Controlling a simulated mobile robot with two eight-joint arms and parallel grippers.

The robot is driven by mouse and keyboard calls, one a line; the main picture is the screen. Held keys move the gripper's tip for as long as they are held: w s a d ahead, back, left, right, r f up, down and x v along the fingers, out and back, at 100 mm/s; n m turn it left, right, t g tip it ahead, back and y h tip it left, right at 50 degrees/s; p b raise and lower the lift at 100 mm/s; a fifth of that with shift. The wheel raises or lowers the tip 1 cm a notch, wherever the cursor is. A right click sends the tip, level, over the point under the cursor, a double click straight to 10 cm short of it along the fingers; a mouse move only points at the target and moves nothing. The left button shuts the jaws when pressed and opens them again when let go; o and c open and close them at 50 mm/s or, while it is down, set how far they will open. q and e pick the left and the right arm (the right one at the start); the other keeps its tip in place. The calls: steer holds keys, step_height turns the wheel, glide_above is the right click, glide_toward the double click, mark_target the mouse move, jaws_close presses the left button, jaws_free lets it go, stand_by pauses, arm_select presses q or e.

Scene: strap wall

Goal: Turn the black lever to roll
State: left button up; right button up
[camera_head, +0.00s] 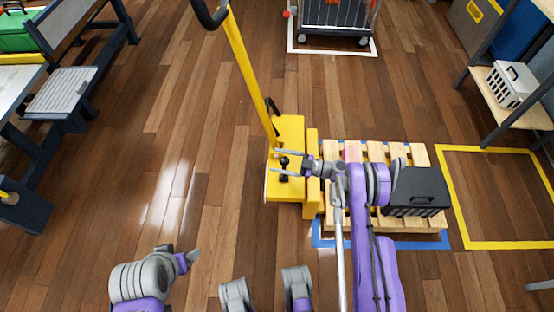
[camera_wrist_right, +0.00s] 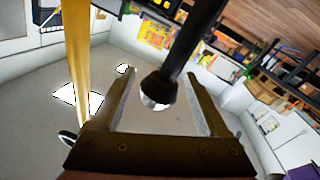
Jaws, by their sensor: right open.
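The yellow pallet jack (camera_head: 289,130) stands on the wood floor with a tall yellow handle. On its body are small black lever parts with round ends; the upper black lever (camera_head: 283,161) lies between the fingers of my right gripper (camera_head: 274,161). In the right wrist view, a black lever with a rounded end (camera_wrist_right: 158,88) hangs between the open fingers of my right gripper (camera_wrist_right: 164,73), with gaps on both sides. My left gripper (camera_head: 190,258) is low at the left, away from the jack; its fingers are not clear. Any lever markings are too small to read.
A wooden pallet (camera_head: 428,158) with a black crate (camera_head: 418,187) stands right of the jack, partly behind my right arm. A yellow floor outline (camera_head: 500,244) is farther right. A wire cart (camera_head: 335,14) stands at the back. Open floor lies left of the jack, before a bench (camera_head: 62,92).

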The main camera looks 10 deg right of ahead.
steer(key=v, duration=0.9)
steer(key=shift+d+p, duration=0.35)
steer(key=shift+s, duration=0.15)
